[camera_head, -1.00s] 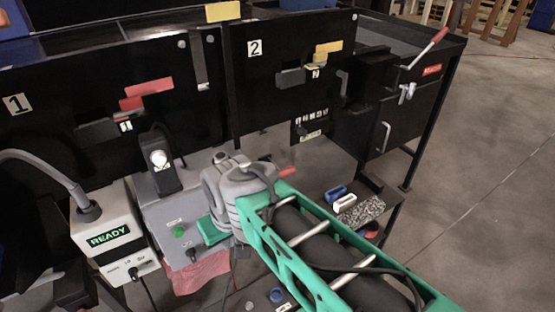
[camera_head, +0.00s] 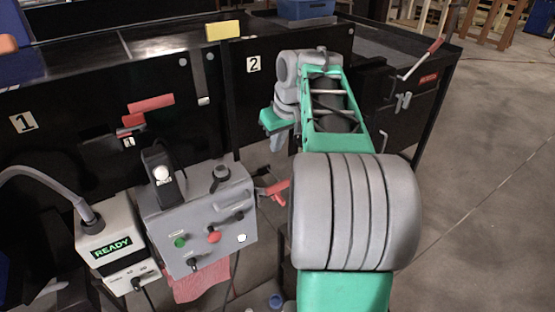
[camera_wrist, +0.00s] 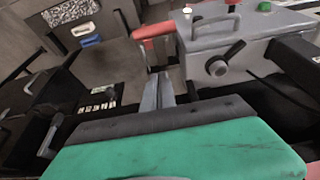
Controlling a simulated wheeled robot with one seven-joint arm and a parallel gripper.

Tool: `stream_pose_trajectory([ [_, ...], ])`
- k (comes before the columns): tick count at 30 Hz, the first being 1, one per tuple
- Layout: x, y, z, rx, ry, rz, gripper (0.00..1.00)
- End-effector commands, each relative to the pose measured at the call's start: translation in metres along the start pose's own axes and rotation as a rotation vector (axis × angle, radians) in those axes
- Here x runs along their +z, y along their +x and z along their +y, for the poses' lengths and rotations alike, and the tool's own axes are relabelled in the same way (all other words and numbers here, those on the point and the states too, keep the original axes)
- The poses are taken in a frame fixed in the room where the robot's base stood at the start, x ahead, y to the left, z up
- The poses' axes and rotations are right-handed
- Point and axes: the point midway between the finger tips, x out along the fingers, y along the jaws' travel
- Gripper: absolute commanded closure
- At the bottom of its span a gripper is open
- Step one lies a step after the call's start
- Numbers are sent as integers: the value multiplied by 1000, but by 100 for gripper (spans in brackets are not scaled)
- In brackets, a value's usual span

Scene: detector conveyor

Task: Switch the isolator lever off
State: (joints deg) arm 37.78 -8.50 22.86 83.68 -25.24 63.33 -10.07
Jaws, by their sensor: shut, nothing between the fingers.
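A red-handled lever (camera_head: 276,188) sticks out from the right side of the grey control box (camera_head: 240,198). Its red grip (camera_wrist: 153,31) also shows at the top of the wrist view, beside the box. A second lever with a red grip (camera_head: 435,46) is on the black cabinet at upper right, near a red label. No readable label tells which is the isolator. My gripper (camera_head: 278,146) is shut and empty, fingers downward, above and behind the control box's right end. In the wrist view its fingertips (camera_wrist: 158,88) appear just below the red grip, apparently apart from it.
The control box carries a red button (camera_head: 214,236), a green button (camera_head: 179,242) and dark knobs. A pale unit reading READY (camera_head: 112,247) stands left of it. Black panels numbered 1 (camera_head: 23,122) and 2 (camera_head: 253,64) rise behind. Open floor lies at right.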

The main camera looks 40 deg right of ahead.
Motion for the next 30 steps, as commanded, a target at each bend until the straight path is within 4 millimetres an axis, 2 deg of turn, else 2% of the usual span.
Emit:
stream_pose_trajectory([
  [13,0,93,-1,-2,-1,-3,100],
  [16,20,93,0,1,2,0,100],
  [21,36,98,0,1,2,0,100],
  [30,39,100,0,1,0,0,100],
])
